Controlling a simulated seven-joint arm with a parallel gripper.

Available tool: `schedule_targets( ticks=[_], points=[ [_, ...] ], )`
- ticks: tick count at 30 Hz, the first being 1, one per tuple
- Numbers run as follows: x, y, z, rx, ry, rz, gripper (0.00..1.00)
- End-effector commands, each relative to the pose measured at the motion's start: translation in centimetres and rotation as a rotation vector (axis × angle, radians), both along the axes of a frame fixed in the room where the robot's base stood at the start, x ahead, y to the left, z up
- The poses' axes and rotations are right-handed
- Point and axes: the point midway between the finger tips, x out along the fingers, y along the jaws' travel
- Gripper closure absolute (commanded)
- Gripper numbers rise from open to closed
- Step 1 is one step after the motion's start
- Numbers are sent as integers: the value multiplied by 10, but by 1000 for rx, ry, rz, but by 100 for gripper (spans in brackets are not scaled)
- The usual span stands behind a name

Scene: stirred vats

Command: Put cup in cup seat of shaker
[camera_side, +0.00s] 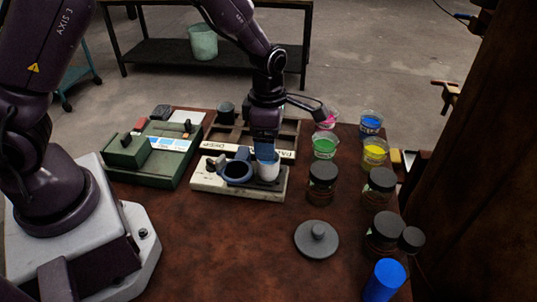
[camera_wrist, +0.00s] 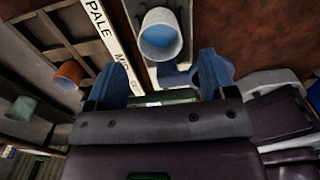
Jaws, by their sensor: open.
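The white cup (camera_side: 268,166) with blue inside stands upright at the right end of the pale shaker base (camera_side: 210,184). A dark blue ring-shaped holder (camera_side: 238,171) sits on the base just left of the cup; its opening looks empty. My gripper (camera_side: 264,146) points down right at the cup, with a blue finger behind it in the side view. In the wrist view, my gripper (camera_wrist: 164,64) has its two blue fingers wide apart, and the cup (camera_wrist: 161,35) shows beyond and between their tips. I cannot tell whether a finger touches it.
A labelled dark rack (camera_side: 285,132) stands behind the shaker. A green machine (camera_side: 150,155) is at left. Paint cups, including a green one (camera_side: 325,146), and black-lidded jars (camera_side: 322,183) stand at right. A grey lidded disc (camera_side: 317,239) lies in front; the front-middle table is clear.

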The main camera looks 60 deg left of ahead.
Motion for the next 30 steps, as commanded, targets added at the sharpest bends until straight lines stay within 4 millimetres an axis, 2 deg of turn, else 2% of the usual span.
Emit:
schedule_targets(
  ticks=[1,6,14,17,20,23,27,30],
  points=[
    [1,-1,12,-1,-5,-2,23],
    [1,-1,37,-1,-4,-2,23],
    [0,0,50,-1,-1,-6,23],
    [-4,1,62,-14,-18,-77,23],
    [-15,3,89,-36,-64,-265,23],
    [-35,6,126,-41,-138,-556,23],
    [-73,12,172,19,-246,-1022,23],
    [-103,16,196,114,-307,-1354,23]
  ],
)
